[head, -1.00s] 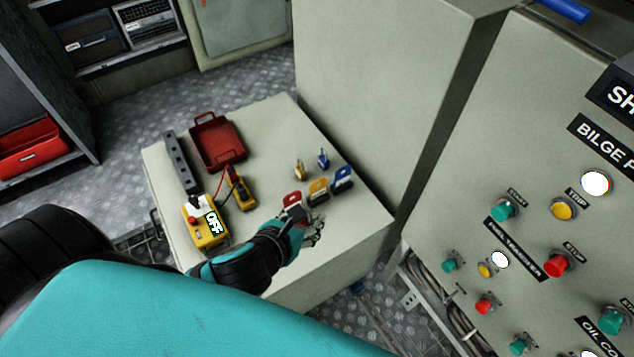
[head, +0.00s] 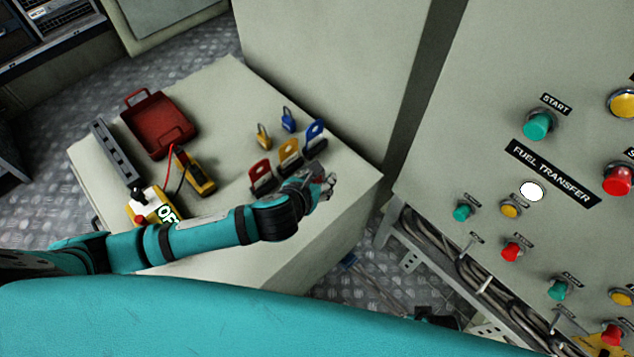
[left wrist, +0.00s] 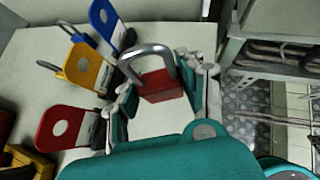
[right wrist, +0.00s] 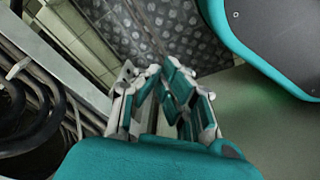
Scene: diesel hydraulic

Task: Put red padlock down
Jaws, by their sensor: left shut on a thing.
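The red padlock (left wrist: 160,86) with its silver shackle sits between the fingers of my left gripper (left wrist: 165,78) in the left wrist view. The gripper is shut on its body, and the shackle points away from the palm. In the head view my left gripper (head: 322,186) is over the right part of the grey cabinet top (head: 222,100), right of the red tag stand (head: 261,175). The padlock is mostly hidden there by the hand. My right gripper (right wrist: 160,72) appears shut and empty, its fingertips close together over floor and cables.
Yellow (head: 289,152) and blue (head: 315,135) tag stands, a brass padlock (head: 263,137) and a blue padlock (head: 287,120) stand nearby. A red box (head: 158,122) and a multimeter (head: 196,175) lie left. The control panel (head: 480,120) rises at right. The cabinet's right corner is bare.

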